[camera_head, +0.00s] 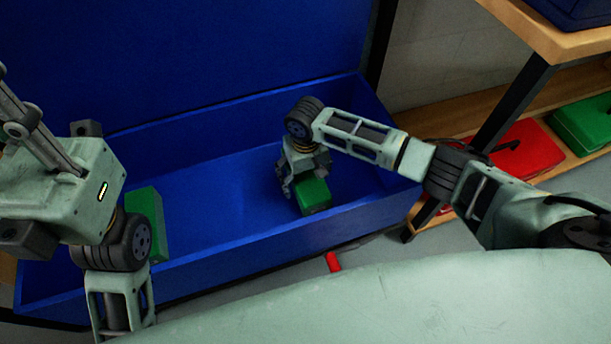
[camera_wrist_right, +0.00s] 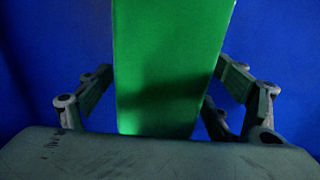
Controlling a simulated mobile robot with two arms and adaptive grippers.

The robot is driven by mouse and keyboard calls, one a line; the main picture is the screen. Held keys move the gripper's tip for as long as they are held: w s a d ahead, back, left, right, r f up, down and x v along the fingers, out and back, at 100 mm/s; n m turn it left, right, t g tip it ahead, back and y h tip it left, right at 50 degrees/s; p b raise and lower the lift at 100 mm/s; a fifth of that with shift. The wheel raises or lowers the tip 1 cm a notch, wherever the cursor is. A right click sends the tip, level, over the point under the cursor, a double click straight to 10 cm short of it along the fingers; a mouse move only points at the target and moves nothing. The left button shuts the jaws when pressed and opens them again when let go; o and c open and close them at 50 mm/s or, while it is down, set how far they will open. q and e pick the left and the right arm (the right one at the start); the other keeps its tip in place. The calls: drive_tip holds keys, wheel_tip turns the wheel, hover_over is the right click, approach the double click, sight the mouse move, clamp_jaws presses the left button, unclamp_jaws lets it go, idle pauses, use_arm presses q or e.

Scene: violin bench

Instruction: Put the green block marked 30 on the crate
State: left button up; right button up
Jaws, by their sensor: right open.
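A green block (camera_head: 313,195) lies inside the blue crate or bin (camera_head: 240,247), toward its right end. My right gripper (camera_head: 297,183) reaches down into the bin at this block. In the right wrist view, the block (camera_wrist_right: 168,60) fills the middle, with the open fingers on either side and gaps beside it. A second green block (camera_head: 158,225) stands in the left part of the bin, partly hidden by my left arm. I can read no number on either block. My left gripper is outside the frame.
The tall blue panel (camera_head: 180,50) rises behind the bin. At the right, a wooden shelf (camera_head: 450,113) holds a red case (camera_head: 520,148) and a green case (camera_head: 585,122). A small red object (camera_head: 333,262) shows in front of the bin. The bin's middle floor is clear.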

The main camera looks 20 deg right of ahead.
drive_tip(key=shift+r, duration=0.15)
wheel_tip(320, 180, up, 12)
drive_tip(key=shift+f, duration=0.1)
